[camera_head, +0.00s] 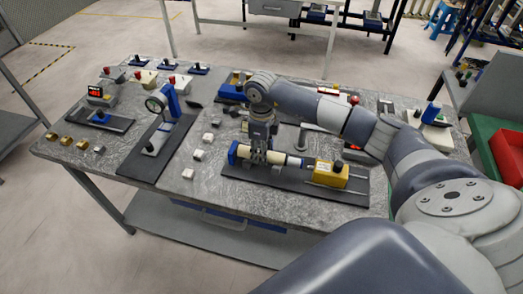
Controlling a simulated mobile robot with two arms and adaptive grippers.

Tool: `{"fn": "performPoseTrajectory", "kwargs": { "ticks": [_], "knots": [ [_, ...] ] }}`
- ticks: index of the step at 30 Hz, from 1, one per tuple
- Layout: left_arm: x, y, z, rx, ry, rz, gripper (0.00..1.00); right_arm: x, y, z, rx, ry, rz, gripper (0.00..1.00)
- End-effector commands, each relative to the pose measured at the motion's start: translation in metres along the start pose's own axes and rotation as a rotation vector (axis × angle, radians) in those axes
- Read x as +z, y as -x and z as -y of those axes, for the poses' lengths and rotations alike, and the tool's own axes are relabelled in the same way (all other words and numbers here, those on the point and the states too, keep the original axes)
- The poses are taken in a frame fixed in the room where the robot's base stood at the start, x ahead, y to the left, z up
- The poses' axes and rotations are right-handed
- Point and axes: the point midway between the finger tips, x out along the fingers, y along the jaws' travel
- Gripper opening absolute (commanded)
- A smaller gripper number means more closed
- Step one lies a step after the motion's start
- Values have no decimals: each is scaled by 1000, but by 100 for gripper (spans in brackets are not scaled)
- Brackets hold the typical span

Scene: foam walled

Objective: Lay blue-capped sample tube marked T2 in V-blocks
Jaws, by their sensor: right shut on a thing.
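My right gripper (262,154) points down over the dark plate (236,174) at the middle of the table and is shut on a pale sample tube (246,153). The tube is about level, with a blue cap (232,152) at its left end. The gripper hides part of the tube's middle. No T2 mark can be read at this size. The V-blocks cannot be made out clearly under the tube, so I cannot tell whether the tube touches them or hangs just above. My left gripper is not in view.
A yellow block with a black knob (330,173) stands on the plate, right of the tube. Blue-and-yellow items (230,90) are behind my wrist. The front left tabletop is mostly clear.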

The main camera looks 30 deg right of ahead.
Motion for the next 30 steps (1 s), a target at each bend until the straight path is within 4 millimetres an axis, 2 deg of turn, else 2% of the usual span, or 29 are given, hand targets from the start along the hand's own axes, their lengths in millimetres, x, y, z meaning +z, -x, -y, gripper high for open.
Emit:
{"fn": "performPoseTrajectory", "kwargs": {
  "ticks": [22, 23, 25, 30],
  "knots": [
    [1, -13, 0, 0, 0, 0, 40, 0, -14, 1, -1, -1, 1, 0],
    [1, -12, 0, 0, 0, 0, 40, 0, -13, 1, -1, -1, 1, 37],
    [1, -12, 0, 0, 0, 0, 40, 0, -13, 0, -1, 0, 1, 53],
    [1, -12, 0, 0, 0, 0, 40, 0, -14, 1, -1, -1, 1, 54]
  ]
}}
